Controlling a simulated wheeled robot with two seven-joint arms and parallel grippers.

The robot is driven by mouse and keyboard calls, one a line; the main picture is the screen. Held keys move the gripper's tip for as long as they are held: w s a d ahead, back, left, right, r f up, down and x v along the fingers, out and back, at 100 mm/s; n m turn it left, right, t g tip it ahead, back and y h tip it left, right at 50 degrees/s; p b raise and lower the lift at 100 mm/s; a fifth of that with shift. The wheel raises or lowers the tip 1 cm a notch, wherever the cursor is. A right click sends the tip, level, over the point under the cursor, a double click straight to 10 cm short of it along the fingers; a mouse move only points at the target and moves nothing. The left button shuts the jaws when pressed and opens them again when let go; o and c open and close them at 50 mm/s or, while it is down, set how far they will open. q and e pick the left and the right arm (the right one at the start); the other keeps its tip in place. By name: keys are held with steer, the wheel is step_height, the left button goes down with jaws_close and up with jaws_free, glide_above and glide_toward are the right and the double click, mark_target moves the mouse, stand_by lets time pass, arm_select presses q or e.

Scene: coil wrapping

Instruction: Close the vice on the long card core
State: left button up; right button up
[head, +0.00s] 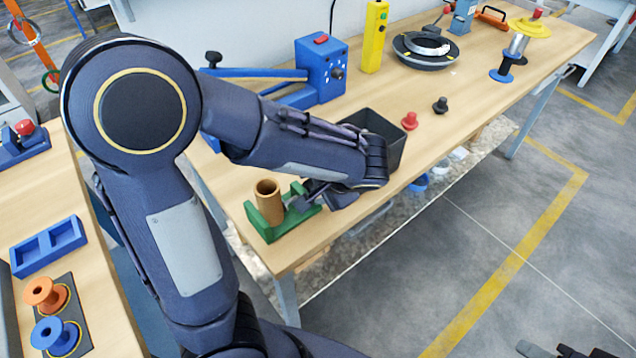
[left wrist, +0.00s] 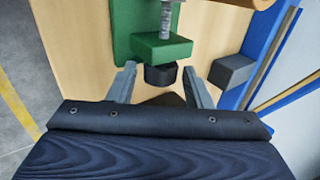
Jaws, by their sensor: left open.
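The green vice (head: 268,229) sits near the front edge of the table, and the brown card core (head: 268,203) stands upright in it. I cannot tell whether its jaws touch the core. My left gripper (head: 298,203) is at the vice's right side. In the left wrist view, my open left gripper (left wrist: 160,72) has one finger on each side of the vice's dark screw knob (left wrist: 161,75), with gaps visible. The threaded screw and green block (left wrist: 160,47) lie just beyond. Dark parts at the head view's bottom right edge may be my right gripper, mostly cut off.
A black bin (head: 384,137) stands right behind my left wrist. A blue machine (head: 322,70) and a yellow control box (head: 375,37) stand farther back. Red (head: 409,121) and black (head: 440,105) knobs lie right of the bin. The table's front edge is close to the vice.

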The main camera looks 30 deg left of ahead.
arm_select(q)
steer(key=c, duration=0.6)
steer(key=h+p, duration=0.1)
steer(key=p, duration=0.1)
steer(key=r+g+h+p, duration=0.1)
steer(key=p, duration=0.1)
steer(key=shift+w+a+h, duration=0.1)
steer(key=shift+a+h, duration=0.2)
steer(key=shift+a, duration=0.1)
steer(key=shift+f+g+h+p, duration=0.2)
steer(key=shift+g+h+p, duration=0.1)
steer(key=shift+p, duration=0.1)
steer(key=shift+w+f, duration=0.1)
steer(key=shift+f, duration=0.1)
steer(key=h+p, duration=0.1)
steer(key=r+h+p, duration=0.1)
steer(key=p, duration=0.1)
steer(key=shift+a+g+p, duration=0.3)
steer(key=shift+g, duration=0.1)
steer(key=shift+w+a+f+g+h+p, duration=0.15)
steer(key=shift+f+g+h+p, duration=0.15)
steer(key=shift+h+p, duration=0.35)
steer(key=shift+f, duration=0.1)
